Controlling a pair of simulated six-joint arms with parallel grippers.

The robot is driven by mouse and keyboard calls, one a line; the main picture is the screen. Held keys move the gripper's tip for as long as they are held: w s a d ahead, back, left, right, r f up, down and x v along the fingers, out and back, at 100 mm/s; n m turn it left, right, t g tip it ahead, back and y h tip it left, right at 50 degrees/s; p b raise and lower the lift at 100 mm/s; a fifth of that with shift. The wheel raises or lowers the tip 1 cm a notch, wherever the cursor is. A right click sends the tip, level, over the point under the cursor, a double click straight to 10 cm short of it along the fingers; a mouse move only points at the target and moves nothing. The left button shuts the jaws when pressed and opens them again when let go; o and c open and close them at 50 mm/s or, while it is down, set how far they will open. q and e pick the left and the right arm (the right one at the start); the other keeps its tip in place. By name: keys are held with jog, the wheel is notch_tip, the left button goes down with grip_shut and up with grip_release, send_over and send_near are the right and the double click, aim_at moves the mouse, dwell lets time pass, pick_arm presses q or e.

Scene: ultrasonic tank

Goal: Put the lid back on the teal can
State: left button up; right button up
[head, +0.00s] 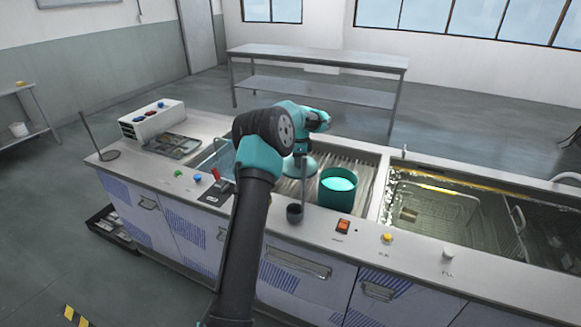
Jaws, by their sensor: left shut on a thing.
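The teal can (337,194) stands upright and open on the ribbed metal drainboard; its bright inside shows from above. My left gripper (300,148) is shut on the teal lid (312,166), a round disc. The lid is to the left of the can and a little behind it, apart from its rim. It looks roughly level, but how high it is above the drainboard is hard to tell. My forearm and wrist hide part of the gripper and lid. My right gripper is not in view.
The water-filled tank with a wire basket (430,214) lies to the right. A grey tray (172,146) and white box (152,117) sit at the left. Buttons line the front edge.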

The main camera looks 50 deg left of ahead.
pick_arm(q)
jog(key=w+d+r, duration=0.2)
jog(key=d+r, duration=0.1)
jog(key=d, duration=0.5)
jog(key=w+d+r+m, duration=0.1)
jog(key=w+d+r, duration=0.2)
jog(key=d, duration=0.5)
jog(key=shift+r+m, duration=0.3)
jog(key=shift+r, duration=0.35)
jog(key=shift+f, duration=0.2)
notch_tip(320, 180, down, 6)
jog(key=shift+f, duration=0.2)
dwell(1.4)
jog(key=o, duration=1.5)
jog(key=shift+r, duration=0.1)
